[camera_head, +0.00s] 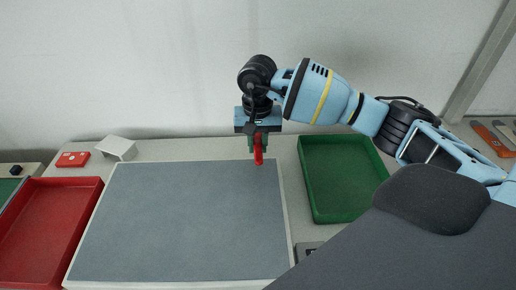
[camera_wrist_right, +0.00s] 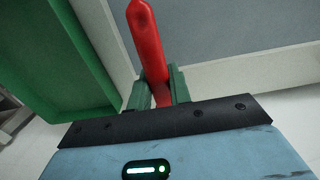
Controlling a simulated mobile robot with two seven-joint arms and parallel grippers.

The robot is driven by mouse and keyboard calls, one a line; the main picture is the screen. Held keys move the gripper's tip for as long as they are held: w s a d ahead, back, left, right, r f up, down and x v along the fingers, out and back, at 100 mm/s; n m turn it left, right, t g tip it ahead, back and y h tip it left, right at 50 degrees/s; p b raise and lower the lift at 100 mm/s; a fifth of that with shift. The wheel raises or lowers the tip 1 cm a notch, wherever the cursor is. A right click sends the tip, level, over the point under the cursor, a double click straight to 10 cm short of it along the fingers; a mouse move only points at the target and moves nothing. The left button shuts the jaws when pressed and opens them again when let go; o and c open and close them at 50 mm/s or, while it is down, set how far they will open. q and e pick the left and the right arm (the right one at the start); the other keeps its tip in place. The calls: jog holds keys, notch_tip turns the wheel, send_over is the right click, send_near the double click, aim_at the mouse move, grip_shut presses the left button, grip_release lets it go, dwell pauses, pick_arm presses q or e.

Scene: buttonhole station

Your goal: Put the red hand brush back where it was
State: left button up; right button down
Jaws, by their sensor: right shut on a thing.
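My right gripper (camera_head: 258,142) is shut on the red hand brush (camera_head: 258,157) above the far right part of the grey mat (camera_head: 190,220). The brush also shows in the right wrist view (camera_wrist_right: 147,42), where its long red handle rises from between the green fingers of the gripper (camera_wrist_right: 158,90). In the head view the brush is seen end-on and looks short. I cannot see its bristles, nor tell its exact height above the mat. My left gripper is not in view.
A green tray (camera_head: 340,180) stands empty to the right of the mat, a red tray (camera_head: 45,220) to the left. A small red box (camera_head: 73,159) and a white block (camera_head: 117,147) sit at the back left. The mat is clear. A wall rises behind.

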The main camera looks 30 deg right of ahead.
jog(key=shift+a+f, duration=0.1)
jog(key=shift+f, duration=0.95)
jog(key=shift+f, duration=0.65)
jog(key=c, duration=1.3)
grip_release()
notch_tip(320, 180, up, 13)
jog(key=shift+r, duration=0.15)
